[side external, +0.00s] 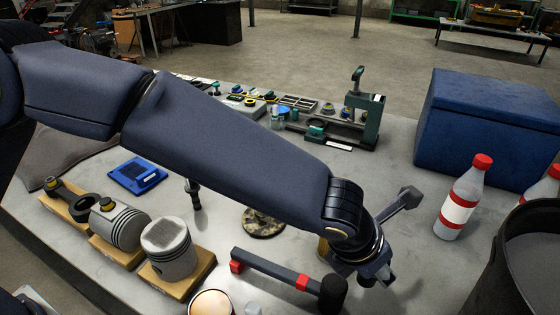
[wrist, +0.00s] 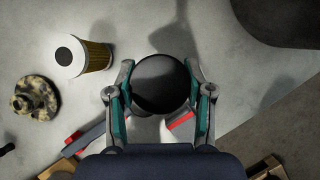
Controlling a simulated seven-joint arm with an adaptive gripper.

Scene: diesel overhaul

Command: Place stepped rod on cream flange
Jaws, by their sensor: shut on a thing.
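The cream flange (side external: 264,222) is mottled cream and dark and lies on the grey bench, partly behind my arm. It also shows at the left of the wrist view (wrist: 33,97). I cannot tell what that thing is.
A mallet (side external: 270,268) with red bands lies in front of the flange. The yellow filter (wrist: 97,60) stands near the flange. Pistons (side external: 170,250) on wooden blocks are at the left. Bottles (side external: 460,200), a blue box (side external: 485,125) and a dark bin (side external: 500,270) are at the right.

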